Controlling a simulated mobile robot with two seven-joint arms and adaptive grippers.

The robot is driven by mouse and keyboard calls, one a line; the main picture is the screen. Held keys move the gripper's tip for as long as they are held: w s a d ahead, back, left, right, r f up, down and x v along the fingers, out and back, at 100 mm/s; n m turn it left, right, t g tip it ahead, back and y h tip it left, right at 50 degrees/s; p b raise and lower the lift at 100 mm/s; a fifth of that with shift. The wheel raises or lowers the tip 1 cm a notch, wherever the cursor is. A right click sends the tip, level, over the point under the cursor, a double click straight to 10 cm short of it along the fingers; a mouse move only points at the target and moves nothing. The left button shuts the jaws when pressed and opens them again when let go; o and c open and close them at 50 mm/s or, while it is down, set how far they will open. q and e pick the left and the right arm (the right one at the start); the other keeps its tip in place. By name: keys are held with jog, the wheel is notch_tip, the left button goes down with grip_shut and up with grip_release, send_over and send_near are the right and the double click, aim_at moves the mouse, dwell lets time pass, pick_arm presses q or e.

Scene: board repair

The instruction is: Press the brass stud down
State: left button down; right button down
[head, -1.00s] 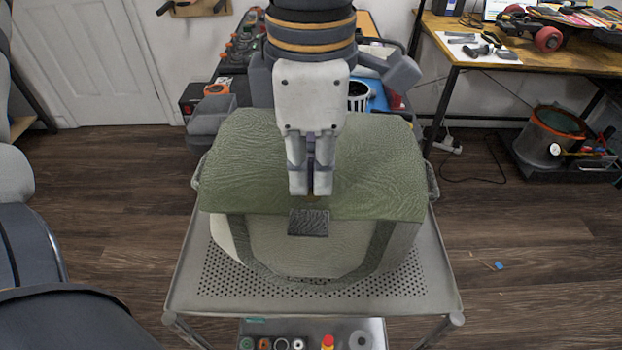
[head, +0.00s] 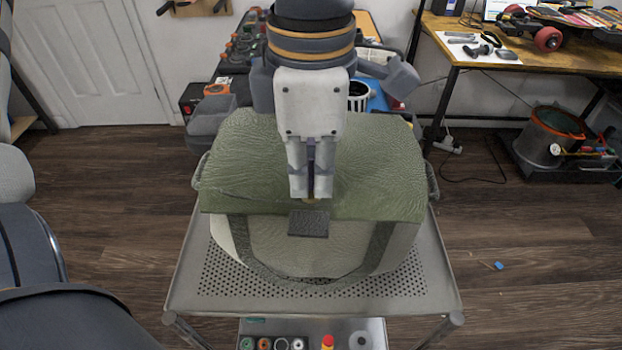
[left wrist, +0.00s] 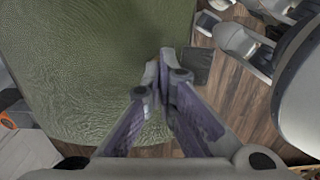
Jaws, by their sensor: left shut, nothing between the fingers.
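A bag with a green top (head: 375,165) and a pale front stands on a cart. A dark grey tab (head: 308,224) hangs at the front edge of the green top; it also shows in the left wrist view (left wrist: 196,66). A tiny brass-coloured spot, seemingly the stud (head: 311,200), shows just above the tab, mostly hidden by the fingertips. My left gripper (head: 311,193) points down, shut and empty, with its tips at the stud; I cannot tell whether they touch it. In the left wrist view my left gripper (left wrist: 162,84) hides the stud. My right gripper is not in view.
The bag's perforated metal cart (head: 215,285) has a lower shelf with several small parts (head: 290,343). A workbench (head: 470,50) with tools stands at the back right. A bucket (head: 550,135) stands on the right.

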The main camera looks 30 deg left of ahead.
pick_arm(q)
notch_tip(320, 180, up, 8)
dwell(0.6)
dwell(0.4)
